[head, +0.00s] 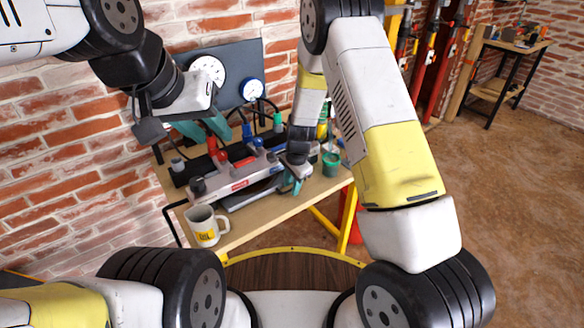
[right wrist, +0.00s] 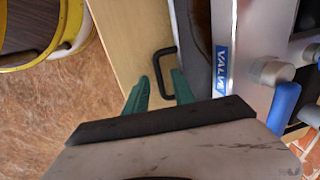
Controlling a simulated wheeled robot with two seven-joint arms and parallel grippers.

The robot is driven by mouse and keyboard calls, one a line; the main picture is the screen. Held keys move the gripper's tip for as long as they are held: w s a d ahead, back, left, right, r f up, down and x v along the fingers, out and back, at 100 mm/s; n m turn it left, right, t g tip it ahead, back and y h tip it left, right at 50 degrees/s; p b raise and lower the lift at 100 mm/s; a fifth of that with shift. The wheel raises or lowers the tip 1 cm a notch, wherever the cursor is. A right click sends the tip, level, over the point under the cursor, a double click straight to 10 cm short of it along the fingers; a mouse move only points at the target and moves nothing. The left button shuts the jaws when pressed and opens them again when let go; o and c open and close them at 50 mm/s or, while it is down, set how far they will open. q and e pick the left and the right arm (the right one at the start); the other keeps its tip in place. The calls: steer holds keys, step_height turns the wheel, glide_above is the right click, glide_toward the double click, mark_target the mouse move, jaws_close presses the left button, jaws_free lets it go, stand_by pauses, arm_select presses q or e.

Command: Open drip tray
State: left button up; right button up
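The drip tray appears to be the flat grey slab (head: 245,197) low along the front of the test bench unit (head: 235,178). In the right wrist view its grey edge (right wrist: 198,70) runs beside the wooden top, with a black U-shaped handle (right wrist: 155,72) sticking out. My right gripper (right wrist: 162,90) has its teal fingers apart, with the handle just beyond and between the tips; contact cannot be judged. In the head view my right gripper (head: 292,184) is at the unit's right front. My left gripper (head: 205,132) is open and apparently empty above the unit's back left.
A white mug (head: 206,227) stands at the table's (head: 262,222) front left. A green container (head: 331,163) stands at the right. Gauges (head: 208,70) are on the grey back panel. Red and blue handles rise from the unit. Floor in front of the table is partly hidden by me.

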jaws_close()
stand_by(1.4)
